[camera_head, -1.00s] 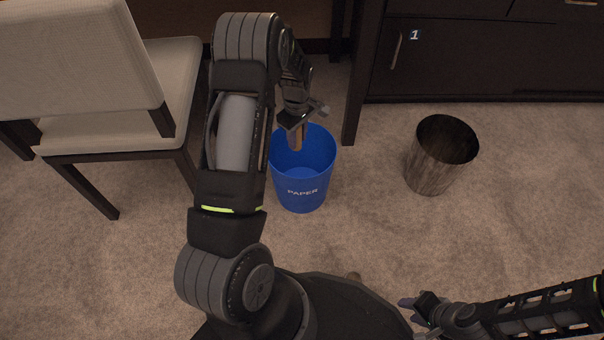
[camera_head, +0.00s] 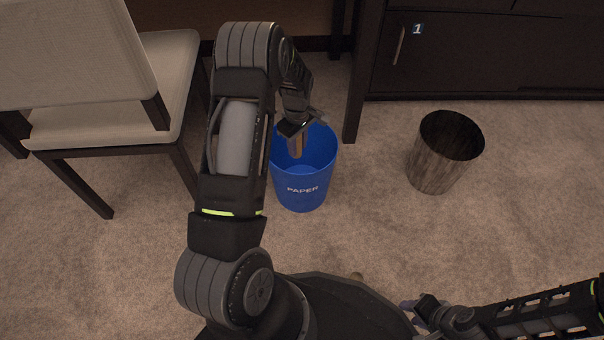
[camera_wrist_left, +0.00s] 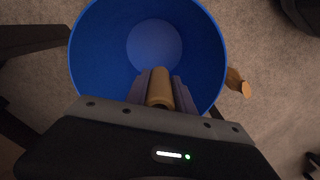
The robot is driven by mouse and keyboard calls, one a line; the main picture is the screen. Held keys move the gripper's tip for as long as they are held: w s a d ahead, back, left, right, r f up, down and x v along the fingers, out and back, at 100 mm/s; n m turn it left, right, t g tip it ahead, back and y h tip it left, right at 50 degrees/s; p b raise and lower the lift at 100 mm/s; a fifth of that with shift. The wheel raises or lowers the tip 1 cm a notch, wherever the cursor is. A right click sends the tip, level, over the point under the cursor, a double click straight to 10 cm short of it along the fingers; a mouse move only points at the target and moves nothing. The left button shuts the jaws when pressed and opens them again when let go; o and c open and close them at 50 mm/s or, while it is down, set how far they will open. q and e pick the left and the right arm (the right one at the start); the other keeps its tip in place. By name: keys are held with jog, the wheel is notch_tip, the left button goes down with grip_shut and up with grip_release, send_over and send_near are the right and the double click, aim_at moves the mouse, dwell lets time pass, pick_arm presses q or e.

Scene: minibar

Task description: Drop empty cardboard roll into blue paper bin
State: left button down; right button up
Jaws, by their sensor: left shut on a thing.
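The blue paper bin (camera_head: 302,201) stands upright on the carpet, marked PAPER, and its open mouth fills the top of the left wrist view (camera_wrist_left: 95,55). My left gripper (camera_head: 293,130) is at the far left part of the bin's mouth, shut on the tan cardboard roll (camera_head: 297,149). In the left wrist view, the roll (camera_wrist_left: 161,88) is between the two grey fingers, in front of the bin's opening. The visible bin floor looks empty. My right gripper (camera_head: 413,309) is at the lower right, away from the bin; its finger gap is unclear.
A dark wood-grain bin (camera_head: 434,172) stands to the right. A beige chair (camera_head: 110,140) is at the left, and a dark cabinet (camera_head: 470,60) is behind. Carpet between the two bins is clear.

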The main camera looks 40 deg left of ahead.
pick_arm(q)
jog(key=c, duration=1)
grip_release()
notch_tip(320, 180, up, 8)
jog(key=p, duration=0.3)
jog(key=shift+f, duration=0.15)
